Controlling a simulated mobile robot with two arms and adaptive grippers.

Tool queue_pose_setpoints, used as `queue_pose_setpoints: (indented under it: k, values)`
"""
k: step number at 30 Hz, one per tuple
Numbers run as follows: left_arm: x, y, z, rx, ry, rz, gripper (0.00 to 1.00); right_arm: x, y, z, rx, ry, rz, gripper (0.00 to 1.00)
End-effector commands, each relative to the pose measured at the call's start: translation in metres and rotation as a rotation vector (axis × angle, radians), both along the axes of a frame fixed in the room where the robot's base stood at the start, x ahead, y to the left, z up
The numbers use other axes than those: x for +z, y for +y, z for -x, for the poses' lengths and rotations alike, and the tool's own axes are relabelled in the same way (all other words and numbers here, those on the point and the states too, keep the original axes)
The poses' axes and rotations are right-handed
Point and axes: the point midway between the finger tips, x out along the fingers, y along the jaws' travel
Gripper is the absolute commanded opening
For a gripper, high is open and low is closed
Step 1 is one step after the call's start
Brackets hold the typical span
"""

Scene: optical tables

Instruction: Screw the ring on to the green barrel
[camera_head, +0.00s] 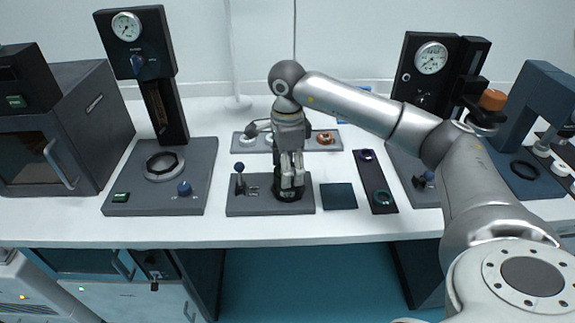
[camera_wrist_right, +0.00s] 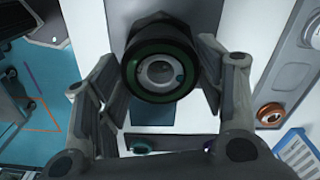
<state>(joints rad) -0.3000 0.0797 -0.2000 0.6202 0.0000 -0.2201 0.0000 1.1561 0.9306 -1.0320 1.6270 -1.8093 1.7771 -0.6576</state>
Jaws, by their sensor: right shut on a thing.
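The green barrel (camera_wrist_right: 134,72) shows end-on in the right wrist view, a black round body with a green band. A pale grey ring (camera_wrist_right: 145,73) shows inside the green band around a glassy centre; I cannot tell how deep it sits. In the head view my right gripper (camera_head: 289,186) points down over the dark base plate (camera_head: 240,206) at the black round holder (camera_head: 288,196). In the right wrist view its fingers (camera_wrist_right: 165,82) close on both sides of the barrel. The contact itself is partly hidden. My left gripper is out of view.
A dark strip (camera_head: 372,176) with a purple and a teal ring lies to the right. A dark mat (camera_head: 338,196) lies beside the base plate. A blue-knobbed lever (camera_head: 240,178) stands close left of the gripper. A tray (camera_head: 338,146) with a copper ring is behind.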

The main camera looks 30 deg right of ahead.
Motion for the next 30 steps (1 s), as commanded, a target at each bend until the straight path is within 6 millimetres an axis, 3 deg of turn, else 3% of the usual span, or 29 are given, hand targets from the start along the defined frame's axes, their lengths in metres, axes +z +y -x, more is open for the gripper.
queue_pose_setpoints:
  k: [24,30]
  values:
    - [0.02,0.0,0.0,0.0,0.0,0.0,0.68,-0.002,0.001,0.002,-1.015,0.008,0.001,0.3]
    - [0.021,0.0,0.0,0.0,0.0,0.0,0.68,-0.003,0.001,0.002,-1.117,0.009,0.002,0.3]
